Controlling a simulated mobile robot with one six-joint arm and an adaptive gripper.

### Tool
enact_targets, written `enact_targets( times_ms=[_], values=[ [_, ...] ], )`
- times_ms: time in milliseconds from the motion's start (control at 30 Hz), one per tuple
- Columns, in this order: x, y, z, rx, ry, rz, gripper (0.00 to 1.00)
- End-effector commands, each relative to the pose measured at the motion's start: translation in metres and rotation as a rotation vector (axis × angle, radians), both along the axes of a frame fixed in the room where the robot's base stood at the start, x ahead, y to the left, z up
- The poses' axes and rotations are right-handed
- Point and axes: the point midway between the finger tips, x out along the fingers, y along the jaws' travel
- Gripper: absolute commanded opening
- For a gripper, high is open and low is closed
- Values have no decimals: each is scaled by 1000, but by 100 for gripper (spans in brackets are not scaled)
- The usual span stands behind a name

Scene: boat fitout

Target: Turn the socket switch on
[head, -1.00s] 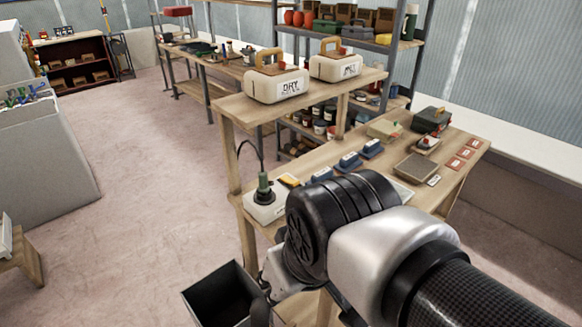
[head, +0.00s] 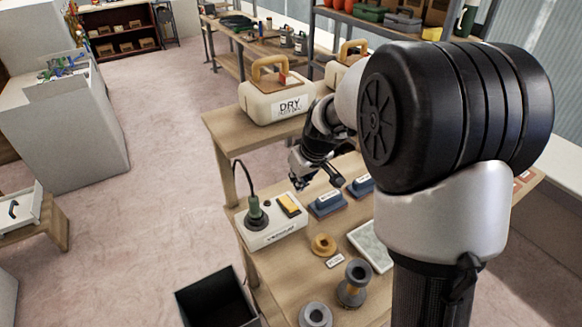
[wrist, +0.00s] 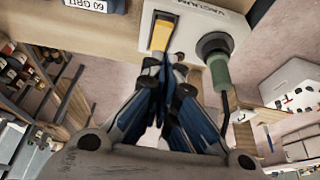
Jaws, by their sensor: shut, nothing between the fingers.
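My gripper (head: 299,182) is shut and empty, above the switch, with a small gap showing in the head view. In the wrist view, my gripper (wrist: 167,66) partly overlaps the switch's near end.
Blue sanding blocks (head: 327,203) stand right of the socket; a 60 GRIT label shows in the wrist view. A yellow ring (head: 323,244) and grey spools (head: 353,282) lie nearer. A DRY container (head: 277,97) stands on the raised shelf behind. A dark bin (head: 216,302) is below left.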

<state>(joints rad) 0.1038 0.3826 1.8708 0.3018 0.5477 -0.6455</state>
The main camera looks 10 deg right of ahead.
Motion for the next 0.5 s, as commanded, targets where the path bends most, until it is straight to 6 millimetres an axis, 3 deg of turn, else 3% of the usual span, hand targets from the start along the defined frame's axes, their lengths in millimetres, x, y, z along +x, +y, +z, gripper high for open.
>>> enact_targets(
  times_ms=[500],
  values=[
    [6,-1,-10,-2,0,4,0]
  ],
)
